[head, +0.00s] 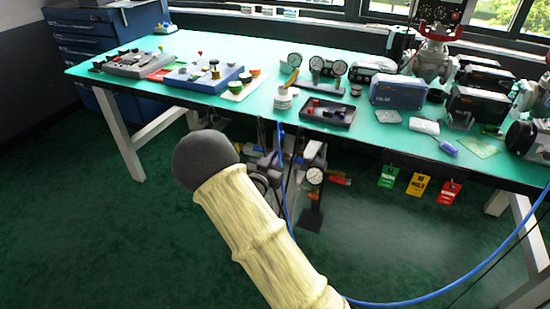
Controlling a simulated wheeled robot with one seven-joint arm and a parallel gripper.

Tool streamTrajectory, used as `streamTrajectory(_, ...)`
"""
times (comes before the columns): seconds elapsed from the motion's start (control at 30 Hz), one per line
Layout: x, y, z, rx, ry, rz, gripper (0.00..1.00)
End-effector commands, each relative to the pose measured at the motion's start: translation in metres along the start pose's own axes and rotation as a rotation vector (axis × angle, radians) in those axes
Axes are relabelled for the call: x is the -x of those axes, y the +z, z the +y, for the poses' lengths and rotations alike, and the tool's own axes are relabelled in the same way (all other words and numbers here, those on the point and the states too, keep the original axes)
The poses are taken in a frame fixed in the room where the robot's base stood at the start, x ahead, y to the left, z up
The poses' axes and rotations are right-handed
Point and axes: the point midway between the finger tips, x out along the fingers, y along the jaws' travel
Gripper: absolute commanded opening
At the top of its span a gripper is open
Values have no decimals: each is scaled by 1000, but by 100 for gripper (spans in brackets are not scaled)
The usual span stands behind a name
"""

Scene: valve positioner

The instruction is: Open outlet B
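I cannot pick out an outlet marked B, as no lettering is readable at this size. On the green bench, a grey unit (140,64) and a blue unit (203,77) carry small coloured knobs. Beneath the bench, metal fittings with a round white gauge (315,176) and small red parts show partly. My arm, in a cream sleeve with a dark rounded part, rises from the bottom middle in front of the floor and hides part of those fittings. My gripper cannot be made out.
The bench (130,83) also holds gauges (318,64), a black tray (327,114), a blue-grey box (398,92) and valve bodies at right. Green, yellow and red tags (418,184) hang at its front edge. A blue hose (460,280) crosses the lower right. The floor at left is clear.

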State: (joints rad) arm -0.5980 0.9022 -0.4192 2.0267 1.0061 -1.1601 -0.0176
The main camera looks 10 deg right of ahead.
Motion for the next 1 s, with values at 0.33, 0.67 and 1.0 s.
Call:
streamTrajectory(0.33,0,0,-1,-1,-1,0,18)
streamTrajectory(0.67,32,-2,-1,0,-3,-1,18)
streamTrajectory(1.0,99,-1,-2,0,-5,-1,18)
